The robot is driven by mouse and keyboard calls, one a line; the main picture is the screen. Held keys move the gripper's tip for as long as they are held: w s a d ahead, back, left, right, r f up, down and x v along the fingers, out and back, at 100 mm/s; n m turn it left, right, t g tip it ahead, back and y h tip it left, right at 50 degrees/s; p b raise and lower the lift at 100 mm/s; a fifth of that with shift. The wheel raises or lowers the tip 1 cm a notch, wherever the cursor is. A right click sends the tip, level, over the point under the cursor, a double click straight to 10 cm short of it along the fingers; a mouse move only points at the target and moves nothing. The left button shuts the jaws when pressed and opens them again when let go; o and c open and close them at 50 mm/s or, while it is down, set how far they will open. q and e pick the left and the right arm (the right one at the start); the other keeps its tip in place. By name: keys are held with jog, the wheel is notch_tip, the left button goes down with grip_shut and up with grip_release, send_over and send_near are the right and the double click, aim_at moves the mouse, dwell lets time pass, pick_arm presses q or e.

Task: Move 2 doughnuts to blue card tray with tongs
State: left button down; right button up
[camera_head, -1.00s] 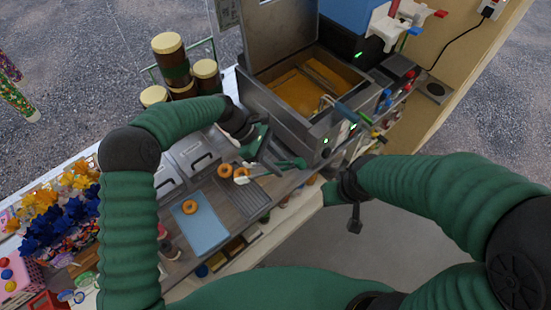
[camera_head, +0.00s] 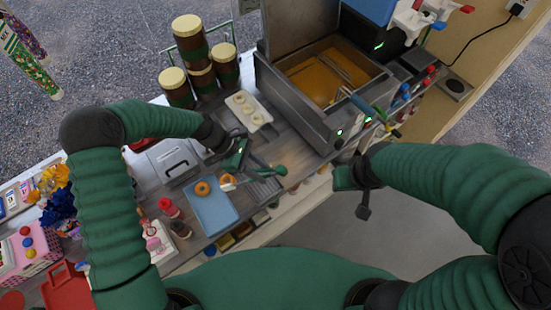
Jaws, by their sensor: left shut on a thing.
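The blue card tray (camera_head: 211,217) lies flat on the counter left of centre. One golden doughnut (camera_head: 203,188) rests on its far end. A second doughnut (camera_head: 228,182), partly hidden by a pale tip, shows at the tray's far right corner; I cannot tell whether it touches the tray. My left gripper (camera_head: 241,154) is shut on the tongs (camera_head: 263,171), just beyond and right of the tray. The tongs' tips appear to be at the second doughnut. My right gripper (camera_head: 352,182) is off the counter's front edge, away from the tray; its jaw opening is unclear.
A fryer (camera_head: 305,115) with golden oil stands at the back right. A white tray (camera_head: 257,119) with pale rings lies beyond my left gripper. Brown jars (camera_head: 192,45) stand at the back. Bottles (camera_head: 170,208) flank the blue tray's left side. The counter's front edge is close.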

pick_arm(q)
jog(key=s+a+n+t+p, duration=0.1)
jog(key=s+a+n, duration=0.1)
jog(key=s+a, duration=0.35)
notch_tip(320, 180, down, 6)
jog(key=w+a+b, duration=0.1)
jog(key=b, duration=0.3)
jog(key=shift+w+a+f+m, duration=0.15)
jog(key=shift+w+a+m, duration=0.15)
jog(key=shift+w, duration=0.1)
jog(key=c, duration=1.5)
grip_release()
jog(key=shift+s, duration=0.1)
jog(key=shift+c, duration=1)
jog(key=shift+o, duration=0.4)
jog(key=shift+o, duration=0.3)
